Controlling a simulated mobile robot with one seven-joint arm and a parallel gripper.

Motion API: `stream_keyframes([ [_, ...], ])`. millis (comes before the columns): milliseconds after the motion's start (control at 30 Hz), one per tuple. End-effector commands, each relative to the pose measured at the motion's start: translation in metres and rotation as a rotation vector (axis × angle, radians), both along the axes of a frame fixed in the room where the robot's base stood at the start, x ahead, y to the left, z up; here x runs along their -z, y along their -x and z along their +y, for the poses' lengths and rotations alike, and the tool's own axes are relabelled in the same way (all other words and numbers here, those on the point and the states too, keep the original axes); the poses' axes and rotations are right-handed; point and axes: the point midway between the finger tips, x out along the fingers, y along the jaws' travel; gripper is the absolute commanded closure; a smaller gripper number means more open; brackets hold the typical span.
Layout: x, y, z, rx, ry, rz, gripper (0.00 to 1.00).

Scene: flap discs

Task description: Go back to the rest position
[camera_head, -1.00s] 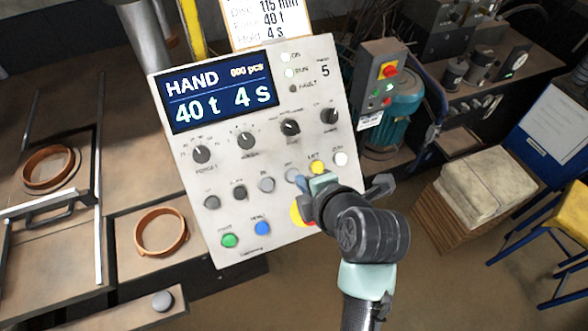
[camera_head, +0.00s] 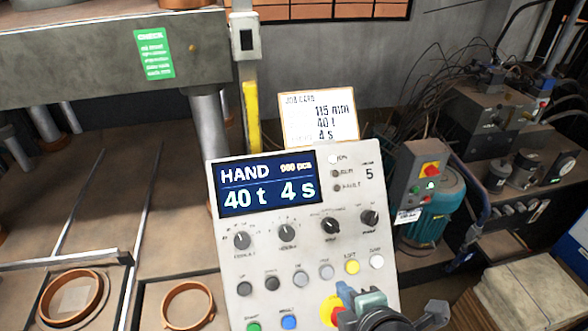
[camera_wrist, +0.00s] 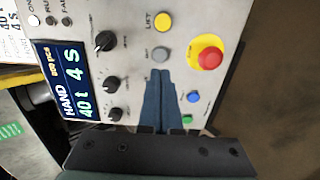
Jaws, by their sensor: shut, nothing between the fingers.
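The control panel (camera_head: 303,255) stands tilted in the middle of the head view; its screen (camera_head: 268,184) reads HAND, 40 t, 4 s. My gripper (camera_head: 345,292) is low in front of the panel, near the red emergency button (camera_head: 331,311) on its yellow base, which is partly hidden. In the wrist view my gripper (camera_wrist: 160,73) has its two dark fingers together, empty, over the panel's button rows. The red button (camera_wrist: 209,58) lies to the right of the fingertips there. I cannot tell whether the fingertips touch the panel.
A job card (camera_head: 318,118) stands above the panel. A press with a grey upper beam (camera_head: 70,65) and orange rings (camera_head: 188,305) is at left. A teal motor (camera_head: 435,212) and a hydraulic unit (camera_head: 500,110) are at right. A stacked pallet (camera_head: 520,300) is at lower right.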

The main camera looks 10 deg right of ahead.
Motion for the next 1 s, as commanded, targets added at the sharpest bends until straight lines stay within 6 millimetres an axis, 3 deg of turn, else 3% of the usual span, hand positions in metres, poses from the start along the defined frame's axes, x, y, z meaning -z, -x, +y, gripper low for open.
stream_keyframes([
  [133,-0.002,-0.003,0.000,0.007,-0.002,-0.010,1.00],
  [267,-0.031,-0.027,0.003,0.101,-0.061,-0.123,1.00],
  [400,-0.093,-0.061,0.015,0.238,-0.224,-0.351,1.00],
  [567,-0.179,-0.078,0.043,0.319,-0.513,-0.639,1.00],
  [667,-0.233,-0.074,0.065,0.312,-0.737,-0.806,1.00],
  [800,-0.304,-0.049,0.098,0.228,-1.090,-0.996,1.00],
  [900,-0.344,-0.023,0.118,0.132,-1.330,-1.082,1.00],
  [1000,-0.373,0.002,0.131,0.035,-1.518,-1.125,1.00],
])
